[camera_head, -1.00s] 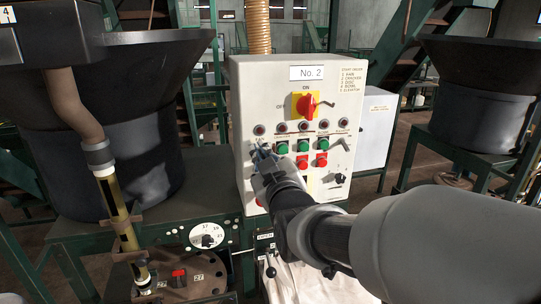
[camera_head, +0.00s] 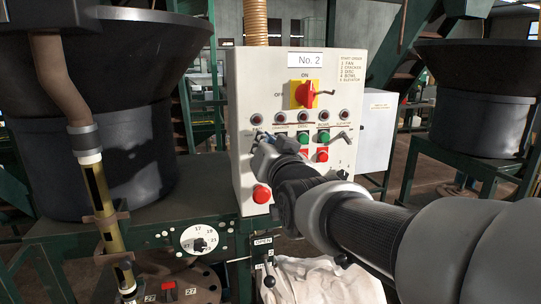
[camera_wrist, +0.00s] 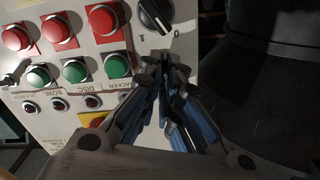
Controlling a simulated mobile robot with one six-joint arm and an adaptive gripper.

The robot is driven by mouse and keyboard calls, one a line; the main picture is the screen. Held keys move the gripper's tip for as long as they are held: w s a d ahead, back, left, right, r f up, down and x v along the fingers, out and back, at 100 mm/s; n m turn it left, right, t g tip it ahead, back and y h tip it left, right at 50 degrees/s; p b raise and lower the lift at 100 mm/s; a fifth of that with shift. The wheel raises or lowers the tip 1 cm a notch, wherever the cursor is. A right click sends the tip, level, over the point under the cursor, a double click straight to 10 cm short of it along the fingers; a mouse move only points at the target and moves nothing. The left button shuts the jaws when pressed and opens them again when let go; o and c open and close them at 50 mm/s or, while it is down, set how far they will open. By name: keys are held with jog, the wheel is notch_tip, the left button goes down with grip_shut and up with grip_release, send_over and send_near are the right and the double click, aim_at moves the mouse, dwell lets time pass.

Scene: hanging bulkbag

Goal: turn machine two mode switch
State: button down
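Machine two's white control panel (camera_head: 242,100) bears the sign "No. 2" and faces me. In the wrist view, which shows the panel upside down, a black rotary switch (camera_wrist: 156,14) sits beside the red and green buttons, with small position marks around it. My gripper (camera_head: 262,136) is in front of the panel's left part, left of the green buttons, and hides what lies behind it. In the wrist view its fingertips (camera_wrist: 166,66) are close together with nothing between them, just below the black switch in the picture. I cannot tell whether they touch the panel.
A red and yellow main switch (camera_head: 305,95) is near the panel's top. A big red button (camera_head: 261,194) is below my gripper. A white dial (camera_head: 198,240) and a black hopper (camera_head: 100,150) stand left. A white sack (camera_head: 325,280) hangs below.

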jog(key=shift+d+m+b, duration=0.1)
jog(key=shift+m+b, duration=0.45)
jog(key=shift+m, duration=0.35)
jog(key=c, duration=1.8)
grip_release()
jog(key=v, duration=1.2)
